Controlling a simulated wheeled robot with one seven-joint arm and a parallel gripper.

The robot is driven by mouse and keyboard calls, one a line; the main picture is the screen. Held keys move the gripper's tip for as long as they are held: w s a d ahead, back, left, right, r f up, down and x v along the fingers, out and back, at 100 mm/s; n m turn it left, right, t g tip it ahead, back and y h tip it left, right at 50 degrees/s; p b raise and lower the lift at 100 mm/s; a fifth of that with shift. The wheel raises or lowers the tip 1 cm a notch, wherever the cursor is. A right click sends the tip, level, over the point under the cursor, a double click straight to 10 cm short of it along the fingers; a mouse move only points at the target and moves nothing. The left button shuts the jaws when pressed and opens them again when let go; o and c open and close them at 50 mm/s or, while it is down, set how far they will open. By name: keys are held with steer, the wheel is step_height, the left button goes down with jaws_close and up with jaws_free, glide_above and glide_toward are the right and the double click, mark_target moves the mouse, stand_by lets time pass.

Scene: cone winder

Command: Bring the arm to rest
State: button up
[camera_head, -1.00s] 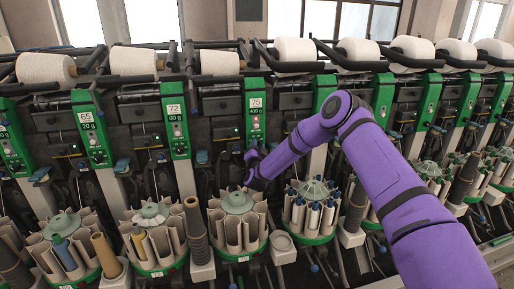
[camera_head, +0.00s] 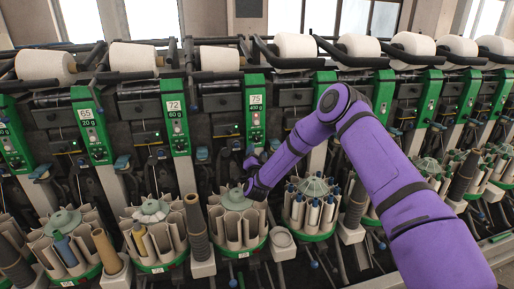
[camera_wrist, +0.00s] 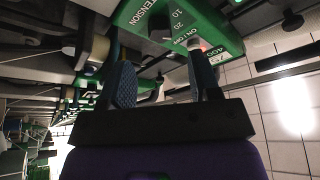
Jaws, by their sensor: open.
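My purple arm (camera_head: 400,190) reaches in from the right of the head view, bent at a raised elbow. My gripper (camera_head: 252,163) is small there, in front of the machine below the green panel marked 75 (camera_head: 256,108). In the wrist view, the two blue-padded fingers of my gripper (camera_wrist: 163,78) stand apart with nothing held between them. A green panel (camera_wrist: 185,25) with tension markings and a small red light lies beyond the fingertips. I cannot tell the exact gap between fingers and panel.
The cone winder fills the view, with white yarn cones (camera_head: 295,46) along its top. Below my gripper stands a round bobbin magazine (camera_head: 237,222) with open pockets; another magazine (camera_head: 314,208) holding several bobbins is to its right.

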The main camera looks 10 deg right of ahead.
steer(key=shift+v, duration=0.9)
steer(key=shift+d, duration=0.1)
step_height(320, 180, up, 14)
steer(key=a+n+g+y, duration=0.2)
steer(key=a+n+y, duration=0.1)
steer(key=n+y, duration=0.4)
steer(key=s+d+r+n+g+y, duration=0.15)
steer(key=s+r+n+g, duration=0.25)
steer(key=s+r, duration=0.8)
steer(key=s+d+r+g+h, duration=0.1)
steer(key=s+d+r+g, duration=0.2)
steer(key=s, duration=0.6)
steer(key=s+d+r+g+h, duration=0.15)
steer(key=s+r, duration=0.25)
steer(key=s, duration=0.5)
steer(key=s+d+g, duration=0.2)
steer(key=s+d, duration=0.1)
steer(key=s, duration=0.9)
steer(key=s+d+f+g, duration=0.1)
steer(key=s+d+g, duration=0.2)
steer(key=s, duration=1)
steer(key=shift+f, duration=0.3)
